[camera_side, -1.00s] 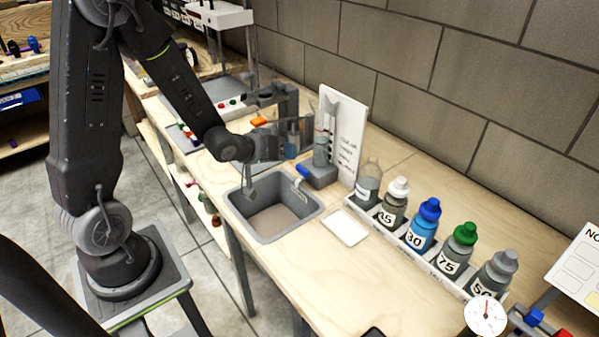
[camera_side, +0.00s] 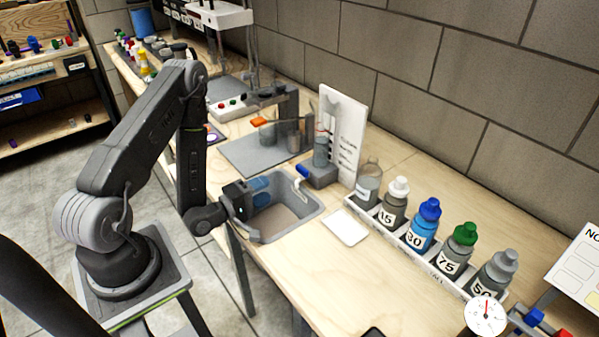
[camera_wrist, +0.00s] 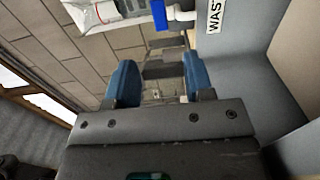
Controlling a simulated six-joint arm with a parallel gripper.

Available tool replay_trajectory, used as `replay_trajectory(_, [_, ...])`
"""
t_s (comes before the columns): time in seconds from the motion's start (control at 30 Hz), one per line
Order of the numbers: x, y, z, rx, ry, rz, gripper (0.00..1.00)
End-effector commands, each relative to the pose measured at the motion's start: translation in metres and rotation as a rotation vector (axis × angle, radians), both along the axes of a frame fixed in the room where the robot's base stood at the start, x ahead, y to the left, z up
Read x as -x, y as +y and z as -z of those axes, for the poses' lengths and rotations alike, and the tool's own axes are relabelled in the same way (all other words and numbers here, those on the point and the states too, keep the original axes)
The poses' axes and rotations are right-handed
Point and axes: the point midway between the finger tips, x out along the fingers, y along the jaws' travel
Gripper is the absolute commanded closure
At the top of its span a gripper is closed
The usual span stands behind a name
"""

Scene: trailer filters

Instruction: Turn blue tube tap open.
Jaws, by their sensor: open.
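The blue tap handle (camera_side: 302,171) sticks out from a grey block (camera_side: 320,176) at the back edge of the sink. A clear upright tube (camera_side: 321,150) stands on this block, in front of a white board. In the wrist view, a blue piece (camera_wrist: 160,15), apparently the tap handle, shows at the top, beyond the fingers. My gripper (camera_side: 267,191) is low over the left side of the grey sink (camera_side: 291,223). Its blue-padded fingers (camera_wrist: 160,80) are apart with nothing between them, and it is clear of the tap.
A rack (camera_side: 432,258) of several labelled bottles stands right of the sink. A white pad (camera_side: 346,227) lies between them. An orange handle (camera_side: 260,122) shows behind the sink. A wall runs along the back. The front bench is mostly clear.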

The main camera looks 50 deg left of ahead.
Motion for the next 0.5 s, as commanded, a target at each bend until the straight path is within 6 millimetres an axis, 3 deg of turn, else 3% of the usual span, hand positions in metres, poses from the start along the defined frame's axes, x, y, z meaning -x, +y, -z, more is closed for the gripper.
replay_trajectory(0.5, [-0.100, -0.001, -0.001, -0.004, -0.002, 0.002, 0.52])
